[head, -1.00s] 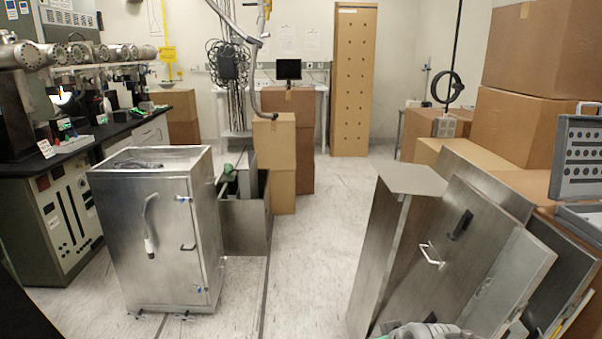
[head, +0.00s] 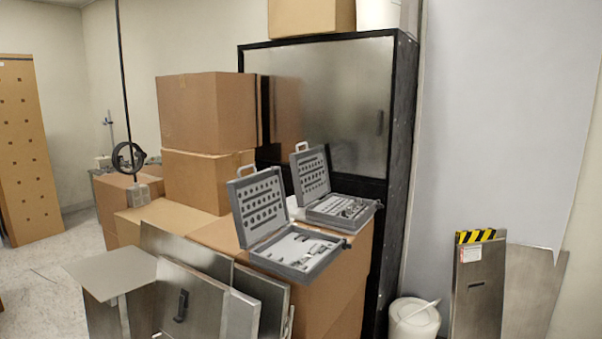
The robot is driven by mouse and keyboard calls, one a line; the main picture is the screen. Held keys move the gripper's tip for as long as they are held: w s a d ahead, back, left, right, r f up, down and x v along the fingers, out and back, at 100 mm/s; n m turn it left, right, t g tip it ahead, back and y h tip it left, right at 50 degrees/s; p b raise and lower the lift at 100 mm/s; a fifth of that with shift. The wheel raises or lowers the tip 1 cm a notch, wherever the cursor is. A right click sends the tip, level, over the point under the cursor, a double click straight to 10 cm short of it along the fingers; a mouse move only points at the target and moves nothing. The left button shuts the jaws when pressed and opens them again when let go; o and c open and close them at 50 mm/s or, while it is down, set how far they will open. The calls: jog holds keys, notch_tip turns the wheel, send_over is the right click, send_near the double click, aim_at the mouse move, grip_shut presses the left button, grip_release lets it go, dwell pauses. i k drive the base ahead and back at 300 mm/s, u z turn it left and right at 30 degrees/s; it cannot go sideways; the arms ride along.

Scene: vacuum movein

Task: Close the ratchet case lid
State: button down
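Two grey tool cases stand open on cardboard boxes in the head view. The nearer case (head: 283,258) has its lid (head: 259,204) raised, with rows of dark round holes inside and a pale handle on the top edge. A few tool pieces lie in its base. The second case (head: 356,225) stands behind it to the right, with its lid (head: 311,174) raised too and more pieces in its base. I cannot tell from the picture which is the ratchet case. My gripper is not in view.
A cardboard box (head: 325,300) supports the nearer case. Metal panels (head: 190,300) lean in front at left. A tall black-framed cabinet (head: 340,90) stands behind. A white bucket (head: 413,318) and a striped-top panel (head: 478,290) are at right. Floor shows at far left.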

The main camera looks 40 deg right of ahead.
aim_at(258, 204)
jog(key=z, duration=0.85)
jog(key=k, duration=0.4)
jog(key=u, duration=1.85)
jog(key=i, duration=1.65)
jog(key=z, duration=0.25)
jog(key=i, duration=1.25)
jog(key=z, duration=0.55)
